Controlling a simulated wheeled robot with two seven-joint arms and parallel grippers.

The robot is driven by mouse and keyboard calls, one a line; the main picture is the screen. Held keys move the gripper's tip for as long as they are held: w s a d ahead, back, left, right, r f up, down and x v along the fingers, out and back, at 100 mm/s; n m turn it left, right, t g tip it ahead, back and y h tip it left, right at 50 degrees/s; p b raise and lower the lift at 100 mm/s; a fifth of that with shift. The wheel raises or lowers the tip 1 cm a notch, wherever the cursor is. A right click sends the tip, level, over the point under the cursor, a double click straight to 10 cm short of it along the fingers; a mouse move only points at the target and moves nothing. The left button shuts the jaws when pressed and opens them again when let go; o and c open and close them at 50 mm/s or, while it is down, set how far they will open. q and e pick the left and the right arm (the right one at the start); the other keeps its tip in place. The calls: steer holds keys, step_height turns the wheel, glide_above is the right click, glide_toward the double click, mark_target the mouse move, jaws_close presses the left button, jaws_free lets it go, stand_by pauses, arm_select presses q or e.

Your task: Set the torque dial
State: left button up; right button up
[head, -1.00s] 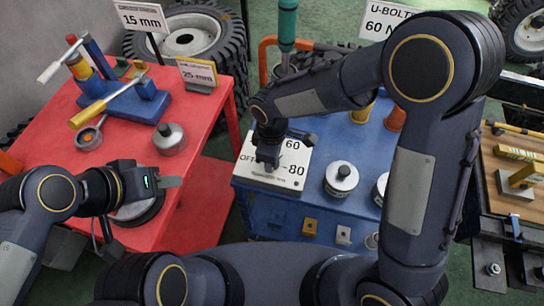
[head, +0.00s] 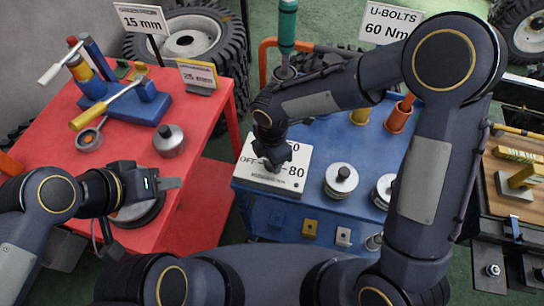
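The torque dial's white face plate (head: 250,172) sits on the front left of the blue cart. OFF and 80 are readable on it, and the 60 is partly covered. My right gripper (head: 274,163) points down over the middle of the plate and hides the knob. I cannot tell whether its fingers touch or grip the knob. My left gripper (head: 170,183) is above the red table's front right edge, over a dark round object (head: 138,211), away from the dial. Its fingers show edge-on, so their opening is unclear. A sign (head: 387,25) reads "U-BOLTS 60 Nm".
The blue cart (head: 330,148) also holds metal weights (head: 341,180) and orange and yellow cups (head: 398,117). The red table (head: 58,150) bears a blue tool stand (head: 125,105) and signs. A wooden bench (head: 510,180) stands at right. My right arm crosses above the cart.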

steer(key=shift+n, duration=0.3)
steer(key=o, duration=1)
step_height(320, 180, up, 8)
steer(key=shift+f, duration=0.1)
stand_by(0.5)
